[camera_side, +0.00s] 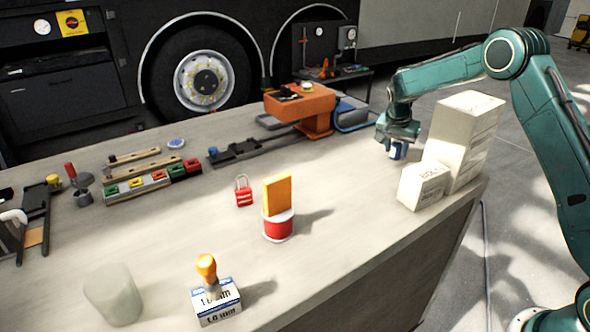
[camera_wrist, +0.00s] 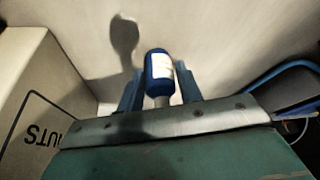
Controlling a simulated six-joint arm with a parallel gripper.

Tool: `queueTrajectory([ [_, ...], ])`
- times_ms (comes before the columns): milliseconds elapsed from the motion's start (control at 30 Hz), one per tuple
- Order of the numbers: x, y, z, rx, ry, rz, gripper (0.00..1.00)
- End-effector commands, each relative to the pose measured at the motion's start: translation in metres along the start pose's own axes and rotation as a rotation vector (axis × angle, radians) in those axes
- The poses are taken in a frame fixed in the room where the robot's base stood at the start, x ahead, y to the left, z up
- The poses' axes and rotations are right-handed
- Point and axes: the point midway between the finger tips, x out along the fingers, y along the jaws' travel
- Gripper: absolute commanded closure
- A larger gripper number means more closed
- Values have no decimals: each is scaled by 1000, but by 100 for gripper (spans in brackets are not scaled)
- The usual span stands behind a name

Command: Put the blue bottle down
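The blue bottle (camera_wrist: 159,68) has a white label and a pale narrow neck. In the wrist view it sits between the two blue fingers of my gripper (camera_wrist: 160,84), which appears shut on it. Its shadow falls on the table apart from it, so it appears to be held above the surface. In the side view the bottle (camera_side: 397,151) shows small and blue below my gripper (camera_side: 396,143), at the right part of the table (camera_side: 330,220), left of the white boxes. The exact finger contact is hard to see.
White boxes (camera_side: 462,140) stand close right of my gripper; one (camera_wrist: 40,100) fills the wrist view's left. An orange vise-like tool (camera_side: 305,108) stands behind. A red-and-yellow item (camera_side: 278,220), red padlock (camera_side: 243,192) and stamp (camera_side: 210,275) stand left. Table left of the bottle is clear.

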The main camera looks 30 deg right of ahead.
Motion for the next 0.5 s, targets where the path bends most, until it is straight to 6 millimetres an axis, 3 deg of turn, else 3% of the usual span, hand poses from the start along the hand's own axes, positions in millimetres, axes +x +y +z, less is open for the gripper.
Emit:
queueTrajectory([
  [67,0,0,0,0,0,0,50],
  [500,-5,0,-2,0,1,-1,50],
])
